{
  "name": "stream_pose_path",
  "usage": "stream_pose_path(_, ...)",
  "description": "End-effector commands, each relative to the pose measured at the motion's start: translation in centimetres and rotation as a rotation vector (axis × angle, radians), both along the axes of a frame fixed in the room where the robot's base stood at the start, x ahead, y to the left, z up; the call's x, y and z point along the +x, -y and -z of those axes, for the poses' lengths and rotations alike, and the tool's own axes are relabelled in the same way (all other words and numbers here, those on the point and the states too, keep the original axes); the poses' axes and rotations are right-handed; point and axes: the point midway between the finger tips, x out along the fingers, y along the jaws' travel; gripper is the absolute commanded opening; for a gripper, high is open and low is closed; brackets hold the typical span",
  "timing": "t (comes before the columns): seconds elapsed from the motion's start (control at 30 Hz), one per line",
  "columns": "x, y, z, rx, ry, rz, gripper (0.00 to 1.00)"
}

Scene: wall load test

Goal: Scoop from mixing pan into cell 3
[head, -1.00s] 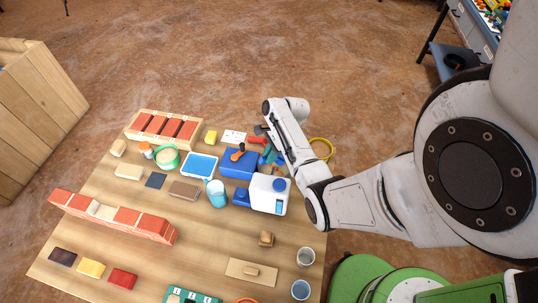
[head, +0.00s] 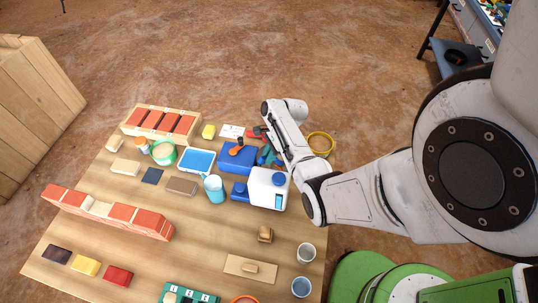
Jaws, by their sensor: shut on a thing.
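A green tray (head: 168,289) with numbered cells 1, 2 and 3 lies at the bottom edge of the head view, partly cut off; the label of cell 3 (head: 204,298) shows at its right. An orange round rim (head: 243,299) beside it is mostly cut off; I cannot tell if it is the mixing pan. A green bowl (head: 162,153) with tan contents stands at the upper left of the table. My arm reaches in from the right, over the table's right edge.
A brick row (head: 121,213) lies at left. Two cups (head: 306,252) (head: 301,286) stand at the right edge.

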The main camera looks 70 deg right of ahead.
Motion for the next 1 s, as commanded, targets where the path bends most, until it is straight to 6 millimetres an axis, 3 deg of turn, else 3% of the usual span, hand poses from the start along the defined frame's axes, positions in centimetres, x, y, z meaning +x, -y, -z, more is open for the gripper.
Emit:
stream_pose_path(0.57,-0.3,-0.7,0.5,0.014,-0.009,-0.003,0.00)
stream_pose_path(1.0,-0.2,-0.4,-2.7,0.008,-0.005,-0.002,0.00)
